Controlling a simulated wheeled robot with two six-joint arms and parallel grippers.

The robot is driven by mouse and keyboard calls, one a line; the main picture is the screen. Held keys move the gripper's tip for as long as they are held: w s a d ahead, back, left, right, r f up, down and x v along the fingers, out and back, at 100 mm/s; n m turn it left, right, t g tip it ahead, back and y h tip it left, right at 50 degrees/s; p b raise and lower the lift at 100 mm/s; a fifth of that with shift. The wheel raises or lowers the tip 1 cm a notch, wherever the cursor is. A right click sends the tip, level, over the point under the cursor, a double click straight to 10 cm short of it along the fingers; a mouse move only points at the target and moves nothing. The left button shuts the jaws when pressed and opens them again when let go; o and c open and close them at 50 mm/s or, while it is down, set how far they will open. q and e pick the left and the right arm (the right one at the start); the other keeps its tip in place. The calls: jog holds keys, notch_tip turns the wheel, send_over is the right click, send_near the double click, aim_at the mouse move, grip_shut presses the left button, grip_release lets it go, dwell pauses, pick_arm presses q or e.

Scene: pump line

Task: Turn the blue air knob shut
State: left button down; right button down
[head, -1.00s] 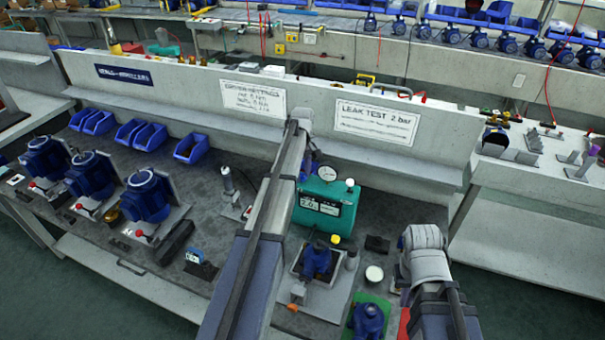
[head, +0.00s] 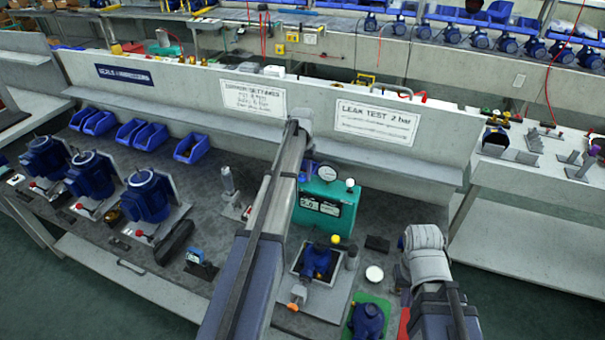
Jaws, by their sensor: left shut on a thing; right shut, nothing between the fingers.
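The green leak tester (head: 335,190) stands on the bench, with a round gauge (head: 327,173) on it and a smaller gauge at its top right. My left arm (head: 270,215) rises from the bottom edge and crosses in front of the tester's left side. My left gripper is hidden behind that arm, so its fingers and whatever they hold do not show. I cannot make out the blue air knob. My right arm (head: 425,250) is bent at the lower right, its gripper (head: 398,287) only partly showing, shut and empty, above the bench near the green mat.
A tray fixture with a blue pump (head: 317,262) stands in front of the tester. Another blue pump (head: 367,320) sits on a green mat (head: 386,304). Blue motors (head: 148,196) line the left, with blue bins (head: 191,148) behind. A low wall (head: 400,105) closes the back.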

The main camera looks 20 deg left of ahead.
aim_at(302, 176)
pick_arm(q)
jog(key=shift+m, duration=2.1)
jog(key=shift+c, duration=2.3)
grip_release()
jog(key=shift+r, duration=0.1)
notch_tip(302, 176, up, 8)
jog(key=p, duration=0.8)
jog(key=shift+f, duration=0.2)
